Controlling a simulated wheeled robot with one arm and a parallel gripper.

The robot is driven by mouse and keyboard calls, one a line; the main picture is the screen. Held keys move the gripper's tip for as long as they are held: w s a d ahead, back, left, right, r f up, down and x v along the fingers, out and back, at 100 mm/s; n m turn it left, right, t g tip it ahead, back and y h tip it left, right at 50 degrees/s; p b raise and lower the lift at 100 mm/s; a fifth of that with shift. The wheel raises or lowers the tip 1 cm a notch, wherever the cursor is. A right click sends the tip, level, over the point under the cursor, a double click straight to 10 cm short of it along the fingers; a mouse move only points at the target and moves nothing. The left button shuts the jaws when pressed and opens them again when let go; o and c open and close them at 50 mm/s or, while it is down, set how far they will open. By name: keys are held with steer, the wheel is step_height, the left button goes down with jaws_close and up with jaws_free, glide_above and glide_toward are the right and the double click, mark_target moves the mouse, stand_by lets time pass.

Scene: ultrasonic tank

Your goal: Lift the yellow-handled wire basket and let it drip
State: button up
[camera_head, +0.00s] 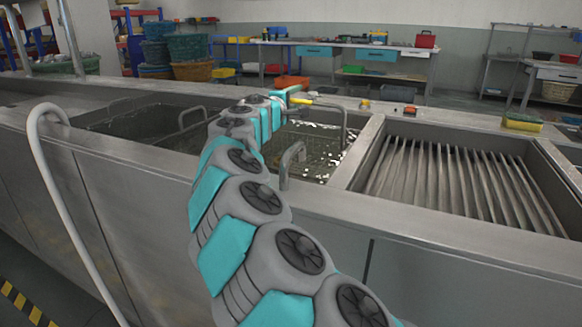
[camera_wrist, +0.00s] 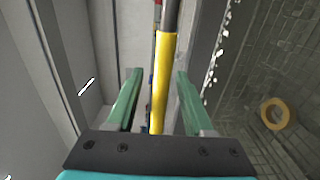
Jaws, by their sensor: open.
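The wire basket (camera_head: 318,160) sits low in the tank's liquid, in the middle of the head view. Its raised handle bar carries a yellow grip (camera_head: 302,102), partly hidden by my gripper (camera_head: 285,98). In the wrist view the yellow grip (camera_wrist: 164,80) runs lengthwise between the two green fingers of my gripper (camera_wrist: 158,78). The fingers are apart, one on each side of the grip, with a gap showing on both sides. Basket mesh (camera_wrist: 262,60) shows below right in the wrist view. My arm hides part of the basket in the head view.
The steel tank rim (camera_head: 365,150) borders the basket. A ribbed drain tray (camera_head: 450,180) lies to the right. Another dark basket (camera_head: 140,118) sits in the tank at left. A yellow sponge (camera_head: 522,122) rests on the right ledge. A round yellowish ring (camera_wrist: 274,112) shows in the wrist view.

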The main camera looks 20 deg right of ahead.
jaws_close()
stand_by(1.4)
